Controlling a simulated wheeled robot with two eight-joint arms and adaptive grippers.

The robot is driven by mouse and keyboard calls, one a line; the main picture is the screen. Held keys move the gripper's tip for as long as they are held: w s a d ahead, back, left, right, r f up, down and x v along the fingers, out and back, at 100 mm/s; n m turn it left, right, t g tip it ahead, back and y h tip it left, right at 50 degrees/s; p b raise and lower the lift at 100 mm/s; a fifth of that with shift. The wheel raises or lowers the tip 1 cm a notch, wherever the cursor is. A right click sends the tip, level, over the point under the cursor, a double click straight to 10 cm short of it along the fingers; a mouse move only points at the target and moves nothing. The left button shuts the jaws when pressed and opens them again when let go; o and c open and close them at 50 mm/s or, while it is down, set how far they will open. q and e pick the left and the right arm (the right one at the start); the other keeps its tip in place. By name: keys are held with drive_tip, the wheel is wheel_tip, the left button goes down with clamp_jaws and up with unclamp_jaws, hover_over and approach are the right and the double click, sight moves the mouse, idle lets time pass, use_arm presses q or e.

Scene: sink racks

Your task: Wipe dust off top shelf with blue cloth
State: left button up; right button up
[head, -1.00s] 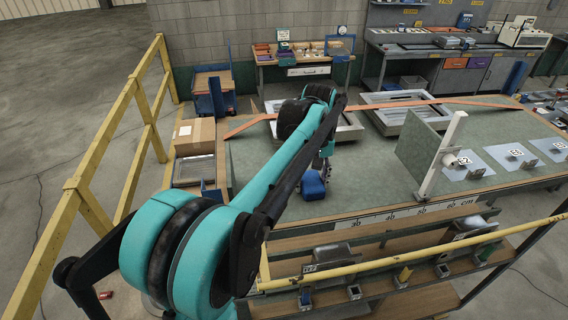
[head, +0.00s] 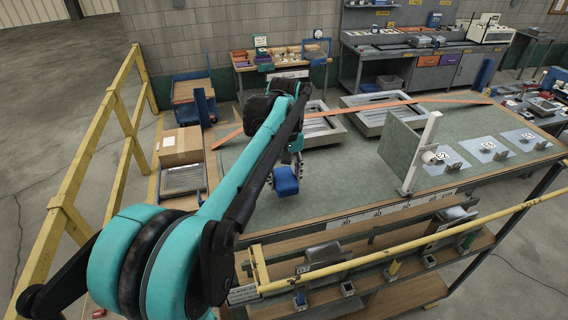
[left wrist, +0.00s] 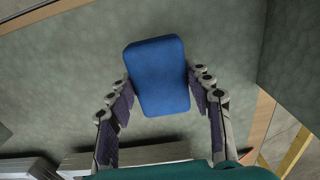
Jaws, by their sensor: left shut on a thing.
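The blue cloth (head: 285,181) looks like a folded block and is held at the end of my left arm, over the green top of the bench. It also shows in the left wrist view (left wrist: 158,77), between the fingertips. My left gripper (head: 284,170) is shut on it. The green top shelf surface (head: 340,175) lies under the cloth; I cannot tell whether the cloth touches it. No dust can be made out. My right gripper is not in view.
A green upright panel with a white post (head: 421,155) stands right of the cloth. Grey metal frames (head: 385,118) and an orange strip lie along the back. A yellow rail (head: 400,240) runs along the front. The middle of the green top is clear.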

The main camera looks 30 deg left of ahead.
use_arm(q)
drive_tip(key=shift+r, duration=0.6)
drive_tip(key=shift+s+a+r+p, duration=0.1)
drive_tip(key=shift+a+r+p, duration=0.05)
drive_tip(key=shift+r+p, duration=0.35)
drive_tip(key=shift+s+a+r+p, duration=0.1)
drive_tip(key=shift+r+p, duration=0.15)
drive_tip(key=shift+r, duration=0.55)
drive_tip(key=shift+w+d+r, duration=0.1)
drive_tip(key=shift+d, duration=0.1)
drive_tip(key=shift+a, duration=0.15)
